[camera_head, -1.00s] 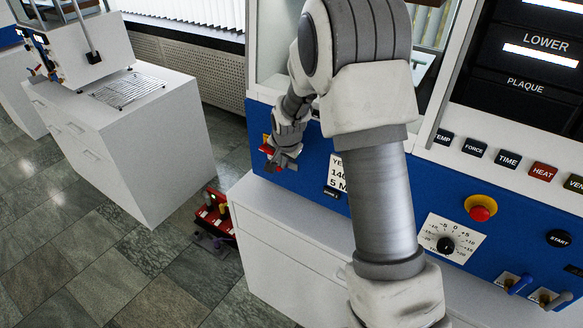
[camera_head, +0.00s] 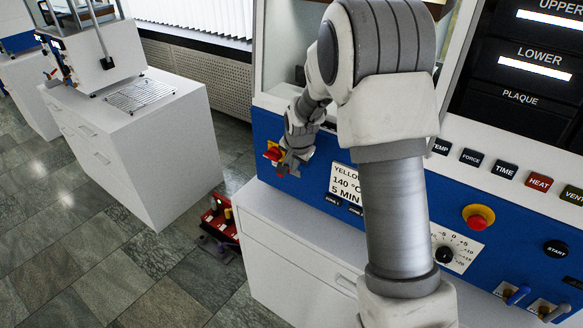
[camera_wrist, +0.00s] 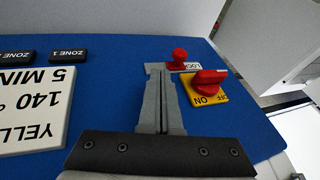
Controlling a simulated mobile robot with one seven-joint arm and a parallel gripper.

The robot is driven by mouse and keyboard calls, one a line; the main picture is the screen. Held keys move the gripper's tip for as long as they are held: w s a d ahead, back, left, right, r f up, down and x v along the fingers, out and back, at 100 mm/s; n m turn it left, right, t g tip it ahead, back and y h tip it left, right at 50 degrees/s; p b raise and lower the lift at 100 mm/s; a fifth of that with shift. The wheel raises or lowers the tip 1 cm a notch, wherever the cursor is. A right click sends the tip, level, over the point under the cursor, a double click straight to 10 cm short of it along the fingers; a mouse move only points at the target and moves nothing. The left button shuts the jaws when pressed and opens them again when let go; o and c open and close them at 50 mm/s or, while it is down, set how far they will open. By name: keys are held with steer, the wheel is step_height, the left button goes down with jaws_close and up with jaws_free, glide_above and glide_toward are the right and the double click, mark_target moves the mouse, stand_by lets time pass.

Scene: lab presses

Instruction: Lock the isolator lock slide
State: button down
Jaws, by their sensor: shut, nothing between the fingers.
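The lock slide shows in the wrist view as a small red knob (camera_wrist: 180,57) beside a white LOCK label (camera_wrist: 191,66) on the blue panel. Just below and right of it is the isolator switch, a red handle (camera_wrist: 209,76) on a yellow ON/OFF plate. My gripper (camera_wrist: 157,68) is shut and empty, its tips just left of the red knob; whether they touch it I cannot tell. In the head view my gripper (camera_head: 284,170) is at the left end of the blue panel, by the isolator's red and yellow parts (camera_head: 272,153). The knob cannot be made out separately there.
A white sign (camera_head: 345,186) and zone buttons (camera_wrist: 95,54) are on the panel beside my gripper. A white ledge (camera_head: 270,208) runs below the panel. A red emergency button (camera_head: 478,219) is further right. A red toolbox (camera_head: 220,218) stands on the floor.

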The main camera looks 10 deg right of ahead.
steer(key=v, duration=0.9)
steer(key=shift+r, duration=0.4)
steer(key=shift+s, duration=0.15)
